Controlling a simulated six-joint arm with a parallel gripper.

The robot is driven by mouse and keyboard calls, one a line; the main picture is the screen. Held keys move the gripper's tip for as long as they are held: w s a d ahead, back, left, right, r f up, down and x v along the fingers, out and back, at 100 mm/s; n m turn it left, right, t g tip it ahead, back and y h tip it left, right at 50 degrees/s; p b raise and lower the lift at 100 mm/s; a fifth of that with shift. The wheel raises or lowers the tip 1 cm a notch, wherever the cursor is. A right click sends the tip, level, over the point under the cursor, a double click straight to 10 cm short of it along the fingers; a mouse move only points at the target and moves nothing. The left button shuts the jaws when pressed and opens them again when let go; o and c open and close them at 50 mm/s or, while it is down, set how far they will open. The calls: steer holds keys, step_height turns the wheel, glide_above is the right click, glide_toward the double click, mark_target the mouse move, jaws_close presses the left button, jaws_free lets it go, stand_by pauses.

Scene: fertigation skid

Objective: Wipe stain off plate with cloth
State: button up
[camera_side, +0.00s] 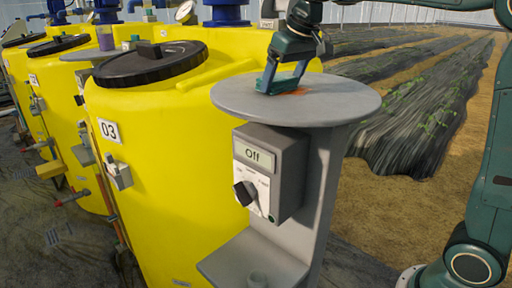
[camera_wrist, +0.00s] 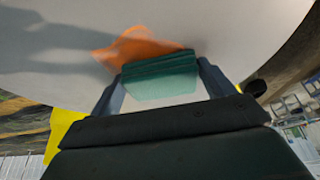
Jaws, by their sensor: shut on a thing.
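The round grey plate (camera_side: 335,105) is the top of a grey stand; its pale surface also fills the top of the wrist view (camera_wrist: 235,25). An orange stain (camera_wrist: 135,45) lies on it and shows as a small patch in the side view (camera_side: 297,92), partly hidden by my gripper and the cloth. My gripper (camera_side: 279,86) is low over the plate's left half, beside the stain. It is shut on a green folded cloth (camera_wrist: 160,78), which overlaps the stain's edge in the wrist view. I cannot tell whether the cloth touches the plate.
A grey control box (camera_side: 268,170) with an "Off" display and black knob is below the plate. Yellow tanks with black lids (camera_side: 150,65) stand close on the left. A lower grey shelf (camera_side: 250,255) juts from the stand. Crop rows lie behind on the right.

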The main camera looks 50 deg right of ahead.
mark_target(291, 94)
steer(key=shift+s+f, duration=0.1)
steer(key=shift+s, duration=0.05)
steer(key=shift+s, duration=1.85)
steer(key=shift+s, duration=0.15)
steer(key=shift+s, duration=1.9)
steer(key=shift+w, duration=0.1)
steer(key=shift+w, duration=1.95)
steer(key=shift+w, duration=0.1)
